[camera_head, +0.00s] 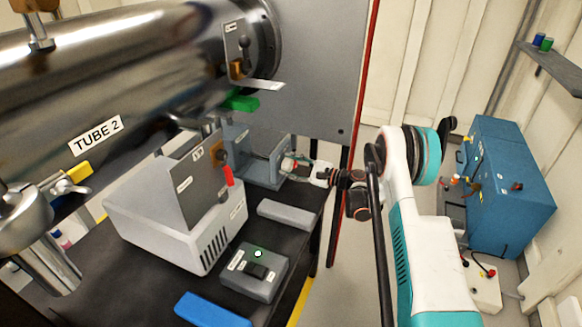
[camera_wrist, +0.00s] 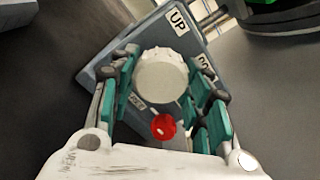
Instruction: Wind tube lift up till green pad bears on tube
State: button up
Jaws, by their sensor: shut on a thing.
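The big steel tube (camera_head: 150,50), labelled TUBE 2, crosses the upper left of the head view. The green pad (camera_head: 240,102) sits under its right end; I cannot tell whether the two touch. The grey tube lift (camera_head: 262,166) stands on the dark bench below. Its pale round winding knob (camera_wrist: 160,76) shows in the wrist view before a grey plate (camera_wrist: 178,42) marked UP. My gripper (camera_head: 302,168) reaches the lift from the right, its teal fingers (camera_wrist: 165,85) shut on either side of the knob. A red ball (camera_wrist: 164,126) shows between the fingers, near the knob's lower edge.
A white instrument box (camera_head: 175,225) stands left of the lift. A grey switch box (camera_head: 253,274), a grey bar (camera_head: 286,215) and a blue block (camera_head: 212,310) lie in front on the bench. A blue cabinet (camera_head: 510,190) stands at right, beyond my arm.

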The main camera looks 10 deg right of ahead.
jog(key=shift+n, duration=0.4)
jog(key=o, duration=1.1)
jog(key=shift+c, duration=0.2)
jog(key=shift+d, duration=0.1)
jog(key=v, duration=1.2)
